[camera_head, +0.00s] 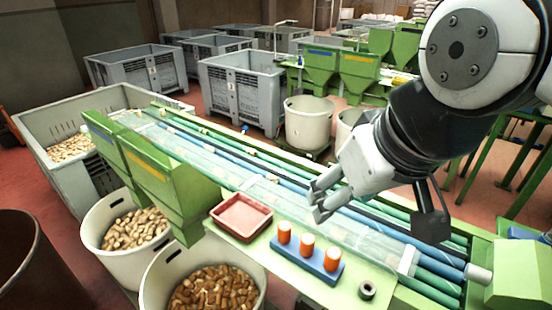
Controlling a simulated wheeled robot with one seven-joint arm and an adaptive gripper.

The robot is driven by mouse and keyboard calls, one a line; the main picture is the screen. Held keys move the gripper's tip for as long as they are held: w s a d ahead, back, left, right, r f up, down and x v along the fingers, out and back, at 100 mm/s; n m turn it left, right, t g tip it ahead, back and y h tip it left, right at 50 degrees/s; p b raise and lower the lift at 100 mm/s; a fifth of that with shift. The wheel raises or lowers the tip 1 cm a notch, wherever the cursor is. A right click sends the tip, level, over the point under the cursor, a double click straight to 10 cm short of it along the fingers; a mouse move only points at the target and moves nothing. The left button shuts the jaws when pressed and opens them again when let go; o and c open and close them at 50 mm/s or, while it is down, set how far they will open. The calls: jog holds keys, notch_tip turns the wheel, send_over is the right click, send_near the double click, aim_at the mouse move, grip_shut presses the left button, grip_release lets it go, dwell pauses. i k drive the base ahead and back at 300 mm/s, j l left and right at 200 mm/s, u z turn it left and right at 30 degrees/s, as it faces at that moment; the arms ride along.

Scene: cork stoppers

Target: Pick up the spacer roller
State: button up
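Three orange cylinders with pale tops stand upright in a blue block: a left one (284,232), a middle one (307,244) and a right one (332,259). The blue block (300,262) rests on the pale green ledge at the front of the conveyor. A small dark ring-shaped piece (367,290) lies on the ledge to the right of the block. I cannot tell which of these is the spacer roller. My gripper (316,200) is open and empty above the conveyor, up and beyond the block, touching none of these pieces.
A red tray (240,216) sits left of the block. The conveyor (250,180) has blue and green rollers under a clear cover. White bins of corks (130,228) stand below the ledge at the left. Green hoppers (170,175) rise beside them. The ledge's front edge is open.

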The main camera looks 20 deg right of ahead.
aim_at(307, 244)
jog(key=k+l, duration=0.1)
jog(key=k, duration=0.4)
jog(key=k+l, duration=0.1)
jog(key=k, duration=0.35)
